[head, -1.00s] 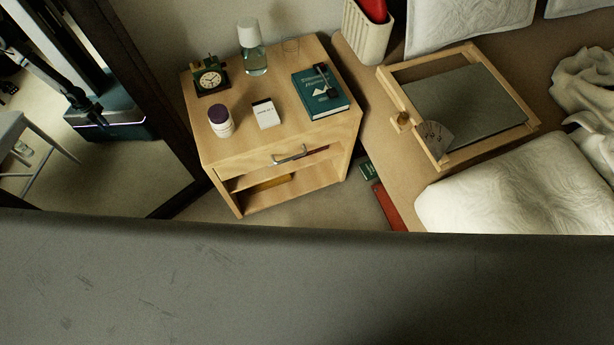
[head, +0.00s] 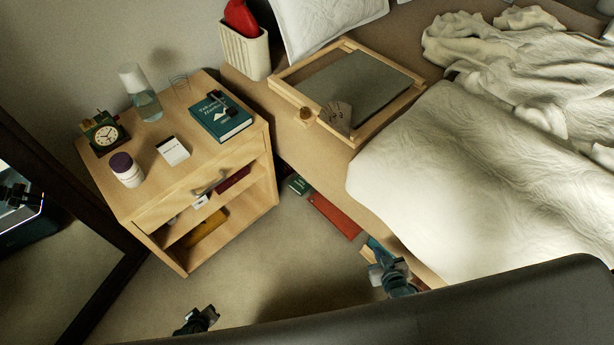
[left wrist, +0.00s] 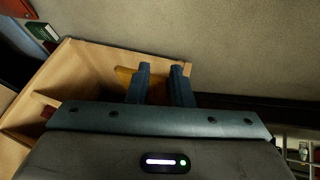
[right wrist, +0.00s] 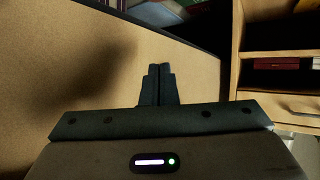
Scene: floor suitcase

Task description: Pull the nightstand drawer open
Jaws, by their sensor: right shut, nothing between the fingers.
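The wooden nightstand (head: 140,192) stands at left in the head view. Its drawer front, with a metal bar handle (head: 209,182), sits just under the top and looks flush with it. The handle also shows at the right edge of the right wrist view (right wrist: 291,106). My left gripper (head: 207,313) is open and empty, low in front of the nightstand; its two fingers show apart in the left wrist view (left wrist: 161,75). My right gripper (head: 388,262) is shut and empty, beside the bed, well right of the nightstand. Neither gripper touches the handle.
A clock (head: 104,133), purple-capped jar (head: 126,171), carafe (head: 142,95), white box (head: 173,151) and teal book (head: 221,118) stand on the nightstand. A dark-framed mirror (head: 60,232) is at left. The bed (head: 420,160) is at right. A red book (head: 335,216) lies between.

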